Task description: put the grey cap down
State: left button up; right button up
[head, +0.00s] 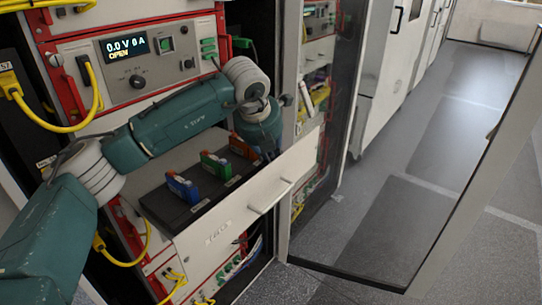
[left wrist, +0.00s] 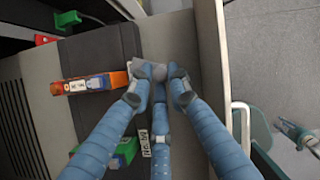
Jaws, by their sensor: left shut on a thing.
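My left gripper (left wrist: 158,88) has blue fingers and is shut on the small grey cap (left wrist: 150,70), seen between its fingertips in the left wrist view. The cap is over the light drawer surface, beside a black block (left wrist: 98,52); I cannot tell whether it touches the surface. In the head view my left gripper (head: 262,142) reaches down at the far end of the open drawer (head: 228,212). Its fingertips and the cap are hidden there.
The black block holds a blue cell holder (head: 182,187), a green one (head: 215,164) and an orange one (head: 241,146). The drawer front has a handle (head: 270,197). A cycler panel (head: 135,70) with yellow cables stands behind.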

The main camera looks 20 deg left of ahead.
pick_arm(q)
jog(key=shift+f, duration=0.2)
jog(key=o, duration=0.8)
jog(key=shift+r, duration=0.1)
jog(key=shift+o, duration=0.2)
jog(key=shift+r, duration=0.1)
jog(key=shift+r+p, duration=0.25)
jog(key=shift+p, duration=0.1)
jog(key=shift+r+p, duration=0.45)
jog(key=shift+p, duration=0.05)
jog(key=b+v, duration=0.3)
jog(key=v, duration=0.8)
jog(key=shift+s+r+b, duration=0.2)
jog(key=shift+r+b, duration=0.05)
jog(key=shift+b, duration=0.15)
